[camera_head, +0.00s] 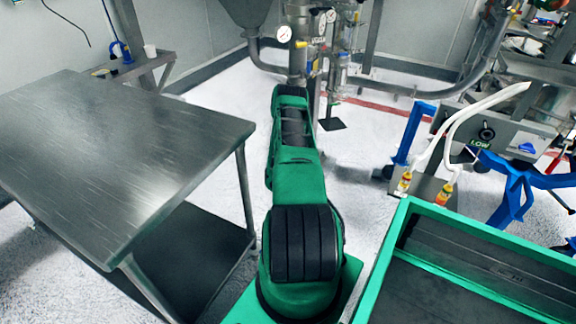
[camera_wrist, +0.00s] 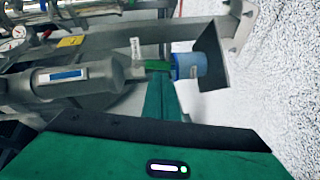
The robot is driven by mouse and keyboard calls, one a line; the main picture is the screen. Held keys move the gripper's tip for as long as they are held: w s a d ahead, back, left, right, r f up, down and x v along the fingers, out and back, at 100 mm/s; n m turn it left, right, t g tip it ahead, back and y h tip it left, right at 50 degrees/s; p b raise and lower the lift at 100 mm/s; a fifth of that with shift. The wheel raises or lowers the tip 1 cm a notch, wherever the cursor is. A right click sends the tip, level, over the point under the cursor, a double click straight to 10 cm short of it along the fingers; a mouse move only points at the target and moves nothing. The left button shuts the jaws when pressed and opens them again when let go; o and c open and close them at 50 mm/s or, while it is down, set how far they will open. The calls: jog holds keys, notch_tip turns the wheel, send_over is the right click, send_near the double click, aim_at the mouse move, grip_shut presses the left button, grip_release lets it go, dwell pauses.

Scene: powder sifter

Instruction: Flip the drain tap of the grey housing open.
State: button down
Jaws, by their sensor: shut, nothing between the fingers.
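The grey housing (camera_wrist: 85,78) is a long grey cylinder with a blue-and-white label, lying across the left of the wrist view. Its narrow end points right, towards a blue cup-like part (camera_wrist: 187,65). In the head view the housing (camera_head: 341,72) hangs among the pipework beyond my arm. My gripper (camera_wrist: 160,72) is shut, with its green fingers reaching to the gap between the housing's narrow end and the blue part. A drain tap cannot be clearly told from the green fingertips there, nor can contact. My gripper is hidden behind my arm in the head view.
A dark plate (camera_wrist: 211,55) stands just beyond the blue part. Gauges (camera_head: 284,33) and pipes crowd around the housing. A steel table (camera_head: 120,140) is on the left and a green-rimmed cart (camera_head: 480,240) on the lower right.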

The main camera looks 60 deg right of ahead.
jog(key=v, duration=1)
jog(key=shift+s, duration=0.2)
dwell(0.4)
jog(key=shift+f, duration=0.1)
dwell(0.5)
